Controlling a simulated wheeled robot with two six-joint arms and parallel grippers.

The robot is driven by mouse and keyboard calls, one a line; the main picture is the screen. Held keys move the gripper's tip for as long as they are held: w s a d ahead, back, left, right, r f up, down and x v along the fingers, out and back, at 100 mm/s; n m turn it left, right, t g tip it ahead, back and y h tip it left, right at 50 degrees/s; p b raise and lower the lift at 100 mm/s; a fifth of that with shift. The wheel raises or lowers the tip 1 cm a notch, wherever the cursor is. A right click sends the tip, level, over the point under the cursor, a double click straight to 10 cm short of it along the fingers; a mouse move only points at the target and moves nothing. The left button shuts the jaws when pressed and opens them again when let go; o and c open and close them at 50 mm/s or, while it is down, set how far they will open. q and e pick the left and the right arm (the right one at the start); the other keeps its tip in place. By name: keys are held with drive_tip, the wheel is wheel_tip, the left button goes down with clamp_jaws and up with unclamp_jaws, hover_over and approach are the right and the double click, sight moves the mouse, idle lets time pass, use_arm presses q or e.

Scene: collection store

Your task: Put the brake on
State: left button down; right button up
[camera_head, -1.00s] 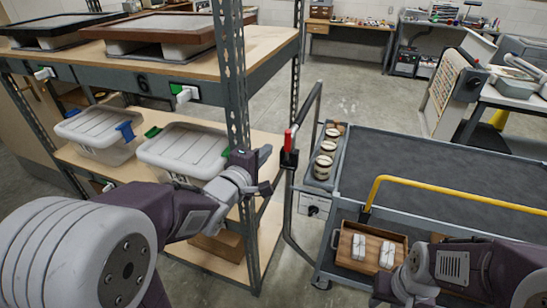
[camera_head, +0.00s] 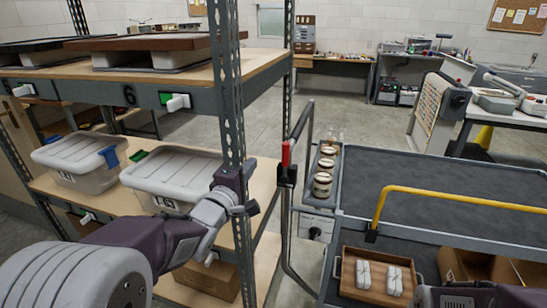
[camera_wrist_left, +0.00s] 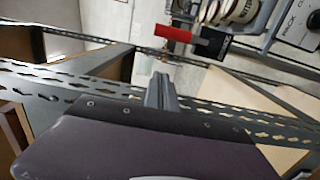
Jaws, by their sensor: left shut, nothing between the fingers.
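The brake lever has a red grip (camera_head: 286,154) and a black mount (camera_head: 287,175) on the dark tube handle of the grey cart (camera_head: 430,180). In the head view the red grip stands upright. The red grip also shows in the left wrist view (camera_wrist_left: 173,33), with its black mount (camera_wrist_left: 213,45). My left gripper (camera_head: 248,172) is at the shelf post, left of the lever and apart from it. Its fingers (camera_wrist_left: 162,90) are shut and empty in the left wrist view. My right arm shows at the lower right; its gripper is out of view.
A perforated shelf post (camera_head: 232,110) stands close to my left gripper. Lidded boxes (camera_head: 170,175) sit on the shelf. The cart carries several round items (camera_head: 323,180), a yellow rail (camera_head: 450,200) and a wooden tray (camera_head: 347,282). Bare floor (camera_head: 350,120) lies behind.

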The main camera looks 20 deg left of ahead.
sight(285, 162)
use_arm(q)
drive_tip(key=w+d, duration=0.4)
drive_tip(key=w, duration=0.3)
drive_tip(key=shift+d+b, duration=0.25)
drive_tip(key=shift+b, duration=0.2)
drive_tip(key=shift+w, duration=0.15)
